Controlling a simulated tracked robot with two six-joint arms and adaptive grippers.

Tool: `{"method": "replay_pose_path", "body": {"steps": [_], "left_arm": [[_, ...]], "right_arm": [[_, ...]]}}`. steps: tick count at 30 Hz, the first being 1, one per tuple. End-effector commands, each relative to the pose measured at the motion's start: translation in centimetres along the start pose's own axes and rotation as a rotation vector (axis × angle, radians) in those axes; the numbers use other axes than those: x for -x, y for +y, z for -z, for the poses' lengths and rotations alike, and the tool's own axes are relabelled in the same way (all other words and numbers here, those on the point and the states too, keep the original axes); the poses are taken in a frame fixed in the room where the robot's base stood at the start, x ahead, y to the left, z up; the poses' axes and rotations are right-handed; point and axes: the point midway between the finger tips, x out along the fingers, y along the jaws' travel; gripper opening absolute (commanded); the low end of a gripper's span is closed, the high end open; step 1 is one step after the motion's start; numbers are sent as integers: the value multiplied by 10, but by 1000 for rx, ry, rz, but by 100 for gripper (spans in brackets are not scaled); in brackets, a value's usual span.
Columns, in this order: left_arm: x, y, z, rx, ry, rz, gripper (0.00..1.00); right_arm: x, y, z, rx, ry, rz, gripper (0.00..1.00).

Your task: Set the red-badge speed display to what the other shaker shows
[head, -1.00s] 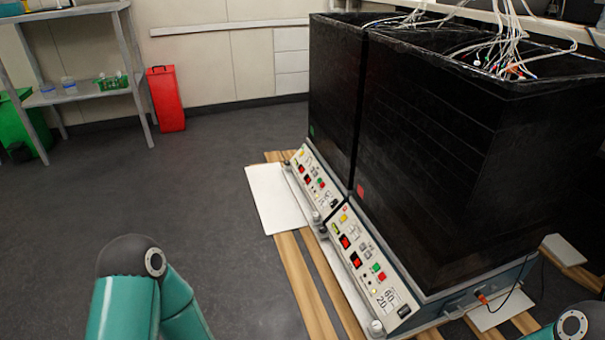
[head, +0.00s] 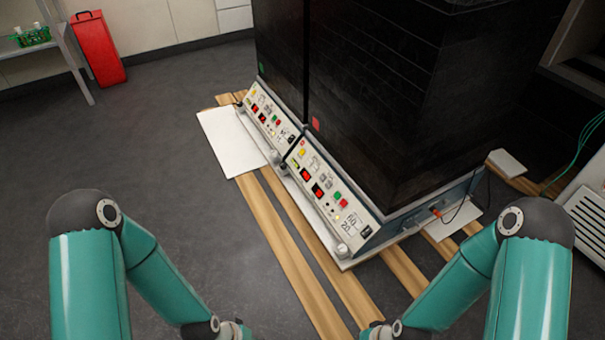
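The near shaker carries a red badge (head: 316,123) on its black box. Its sloped control panel (head: 330,195) has two small red displays, an upper one (head: 305,174) and a lower one (head: 318,190), plus a green and a red button. The far shaker carries a green badge (head: 262,68). Its panel (head: 270,115) also has red displays (head: 262,117). The digits on both are too small to read. My two arms come in from the bottom left and bottom right, in front of the shakers.
The shakers stand on wooden slats (head: 290,245) with a white board (head: 230,140) at the left. An orange plug and cable (head: 436,212) sit at the near shaker's right side. The grey floor at left is clear.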

Motion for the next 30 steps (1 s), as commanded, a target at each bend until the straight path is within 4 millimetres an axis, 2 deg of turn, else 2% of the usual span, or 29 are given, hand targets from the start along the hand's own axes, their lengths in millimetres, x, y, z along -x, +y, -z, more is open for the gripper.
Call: {"method": "replay_pose_path", "body": {"steps": [11, 13, 19, 30], "left_arm": [[0, 0, 0, 0, 0, 0, 40], [0, 0, 0, 0, 0, 0, 40], [0, 0, 0, 0, 0, 0, 40], [0, 0, 0, 0, 0, 0, 40]], "right_arm": [[0, 0, 0, 0, 0, 0, 40], [0, 0, 0, 0, 0, 0, 33], [0, 0, 0, 0, 0, 0, 0], [0, 0, 0, 0, 0, 0, 0]]}}
